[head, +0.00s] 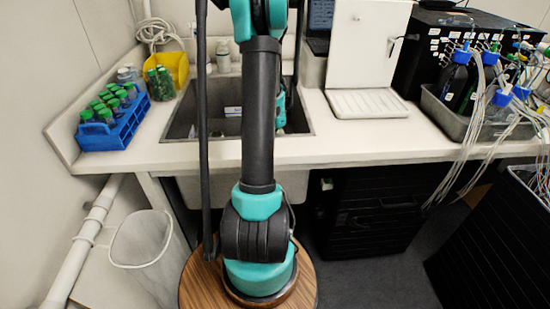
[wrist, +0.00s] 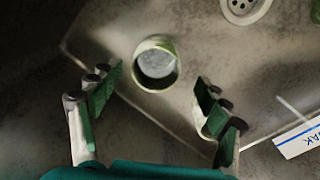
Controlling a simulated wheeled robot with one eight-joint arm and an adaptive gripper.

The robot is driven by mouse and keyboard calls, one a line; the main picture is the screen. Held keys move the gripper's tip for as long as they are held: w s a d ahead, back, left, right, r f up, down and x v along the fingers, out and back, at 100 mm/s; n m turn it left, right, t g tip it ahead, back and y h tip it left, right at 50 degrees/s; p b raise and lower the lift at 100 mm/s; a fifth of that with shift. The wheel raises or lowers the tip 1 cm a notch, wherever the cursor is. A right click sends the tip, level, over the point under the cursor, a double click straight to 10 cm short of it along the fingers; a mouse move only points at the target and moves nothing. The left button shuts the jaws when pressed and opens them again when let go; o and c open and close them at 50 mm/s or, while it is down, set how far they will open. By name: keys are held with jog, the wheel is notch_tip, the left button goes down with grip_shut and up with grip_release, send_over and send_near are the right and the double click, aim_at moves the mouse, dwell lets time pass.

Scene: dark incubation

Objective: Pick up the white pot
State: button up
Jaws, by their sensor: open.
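In the wrist view, a small round pot (wrist: 157,63) with a pale, whitish inside and a greenish rim stands on the grey sink floor. I look down into its open top. My gripper (wrist: 158,82) is open, with one green-padded finger to the lower left of the pot and the other to its lower right. Neither finger visibly touches the pot, and nothing is held. How high the fingers are above the floor is hard to tell. In the head view my arm reaches into the sink (head: 182,119), and the pot and my fingertips cannot be made out there.
A drain (wrist: 243,8) and a white label with blue edging (wrist: 300,138) lie near the pot. Around the sink are a blue bottle rack (head: 120,128), a yellow bin (head: 178,66), a white bottle (head: 223,58) and a white device (head: 366,45). The sink walls enclose my arm's end.

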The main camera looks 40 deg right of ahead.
jog(key=shift+s+f, duration=0.15)
jog(key=shift+f, duration=1.2)
jog(key=shift+s+f, duration=0.1)
jog(key=shift+f, duration=1.25)
jog(key=shift+c, duration=0.5)
jog(key=c, duration=1.3)
jog(key=shift+r, duration=0.1)
notch_tip(320, 180, up, 20)
jog(key=shift+f, duration=0.1)
